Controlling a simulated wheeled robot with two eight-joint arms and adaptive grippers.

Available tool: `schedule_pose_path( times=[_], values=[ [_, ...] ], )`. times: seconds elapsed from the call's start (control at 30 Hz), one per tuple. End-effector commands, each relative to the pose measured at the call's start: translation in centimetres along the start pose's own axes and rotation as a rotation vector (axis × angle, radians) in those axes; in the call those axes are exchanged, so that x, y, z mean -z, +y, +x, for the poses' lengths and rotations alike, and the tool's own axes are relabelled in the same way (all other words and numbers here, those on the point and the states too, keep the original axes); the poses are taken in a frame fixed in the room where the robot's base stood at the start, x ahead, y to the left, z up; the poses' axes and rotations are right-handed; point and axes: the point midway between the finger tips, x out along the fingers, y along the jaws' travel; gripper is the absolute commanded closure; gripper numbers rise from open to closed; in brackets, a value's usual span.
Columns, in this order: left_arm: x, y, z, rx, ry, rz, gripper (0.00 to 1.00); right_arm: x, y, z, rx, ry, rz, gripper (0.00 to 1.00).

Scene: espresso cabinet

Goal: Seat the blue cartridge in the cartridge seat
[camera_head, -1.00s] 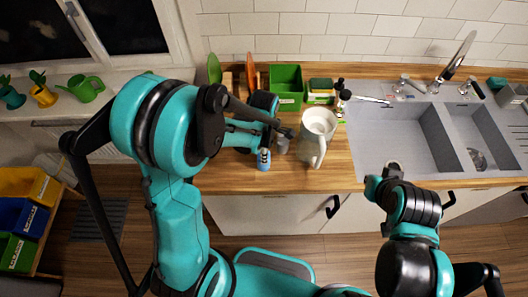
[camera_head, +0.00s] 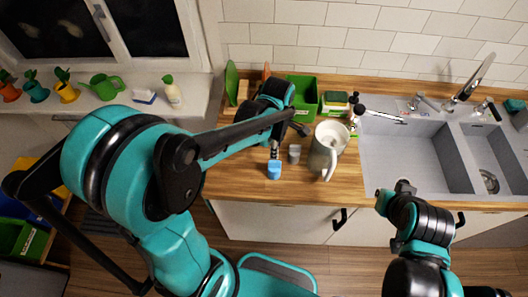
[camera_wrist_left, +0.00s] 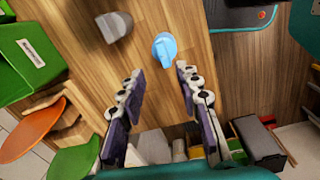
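The blue cartridge (camera_head: 274,170) stands on the wooden counter near its front edge. It also shows in the left wrist view (camera_wrist_left: 164,50), just beyond the fingertips. My left gripper (camera_head: 274,150) is close behind it in the head view. In the left wrist view my left gripper (camera_wrist_left: 160,72) is open, with bare counter between its fingers. A small grey cup-like piece (camera_head: 295,153) stands right of the cartridge; I cannot tell if it is the cartridge seat. My right gripper (camera_head: 403,187) is over the counter's front edge by the sink, its fingers unclear.
A white jug-like vessel with a handle (camera_head: 328,148) stands right of the grey piece. A green bin (camera_head: 303,92) and a sponge holder (camera_head: 335,102) are at the back. The sink (camera_head: 400,150) is to the right. Counter in front of the cartridge is narrow.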

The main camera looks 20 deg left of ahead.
Motion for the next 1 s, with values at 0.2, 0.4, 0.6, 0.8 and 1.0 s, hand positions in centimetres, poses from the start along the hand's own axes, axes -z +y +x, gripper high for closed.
schedule_pose_path(
  times=[0.2,0.4,0.6,0.8,1.0],
  values=[
    [2.3,-3.1,-5.2,-0.193,0.017,0.555,0.66,0.0,0.0,0.0,0.0,0.0,0.0,1.0],
    [4.2,-6.3,-8.2,-0.373,0.163,1.118,0.66,0.0,0.0,0.0,0.0,0.0,0.0,1.0],
    [5.3,-8.4,-9.2,-0.463,0.348,1.509,0.66,0.0,0.0,0.0,0.0,0.0,0.0,1.0],
    [5.6,-8.8,-9.3,-0.477,0.409,1.618,0.35,-0.1,0.0,0.1,0.0,0.0,0.0,1.0],
    [4.5,-6.8,-7.8,-0.413,0.232,1.295,0.35,-0.9,0.0,1.2,0.0,0.0,0.0,1.0]
  ],
)
